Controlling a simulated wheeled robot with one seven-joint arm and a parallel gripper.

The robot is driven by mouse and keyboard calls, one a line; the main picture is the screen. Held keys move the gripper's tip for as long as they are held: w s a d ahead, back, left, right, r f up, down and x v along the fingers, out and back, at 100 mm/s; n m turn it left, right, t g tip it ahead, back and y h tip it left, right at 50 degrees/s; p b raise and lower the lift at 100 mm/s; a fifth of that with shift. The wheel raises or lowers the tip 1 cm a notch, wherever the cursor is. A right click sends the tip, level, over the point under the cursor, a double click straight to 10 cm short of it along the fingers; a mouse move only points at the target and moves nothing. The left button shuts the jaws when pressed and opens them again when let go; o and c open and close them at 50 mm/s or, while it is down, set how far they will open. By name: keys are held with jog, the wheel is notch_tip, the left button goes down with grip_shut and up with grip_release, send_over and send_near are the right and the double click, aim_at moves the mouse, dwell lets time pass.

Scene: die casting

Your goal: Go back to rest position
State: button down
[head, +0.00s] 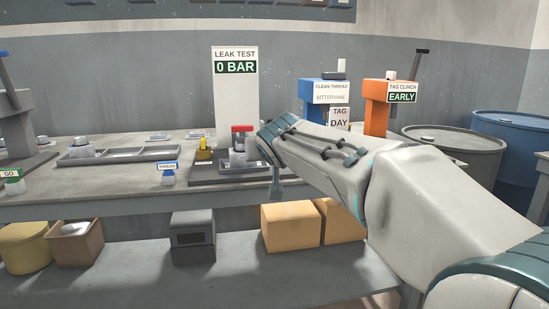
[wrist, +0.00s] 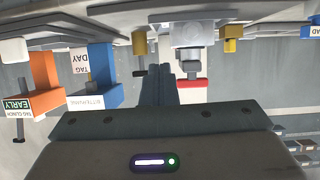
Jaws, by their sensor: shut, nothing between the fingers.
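My arm reaches in from the right of the head view. My gripper (head: 275,190) points down at the front edge of the workbench (head: 110,182), just right of the leak test fixture. In the wrist view the fingers of my gripper (wrist: 157,72) are together, with nothing between them. The leak test fixture (head: 225,168) has a red-topped clamp (head: 242,129) and a yellow part on a dark base. My gripper appears apart from the clamp, which also shows in the upside-down wrist view (wrist: 193,83).
A LEAK TEST panel (head: 235,95) reading 0 BAR stands behind the fixture.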

jog(key=s+d+r+m+g+h+p, duration=0.1)
jog(key=s+d+r+g+h+p, duration=0.2)
jog(key=s+d+p, duration=0.55)
jog(key=s+d+r+m+g+p, duration=0.15)
jog(key=s+d+r+p, duration=0.4)
jog(key=p, duration=0.65)
jog(key=s+d+r+g+p, duration=0.1)
jog(key=s+d+g+p, duration=0.1)
jog(key=s+p, duration=0.6)
jog(key=s+d+r+g+p, duration=0.2)
jog(key=s+g+p, duration=0.2)
jog(key=s+p, duration=0.4)
jog(key=shift+s+d+r, duration=0.15)
jog(key=shift+s+d, duration=0.15)
jog(key=shift+s, duration=0.6)
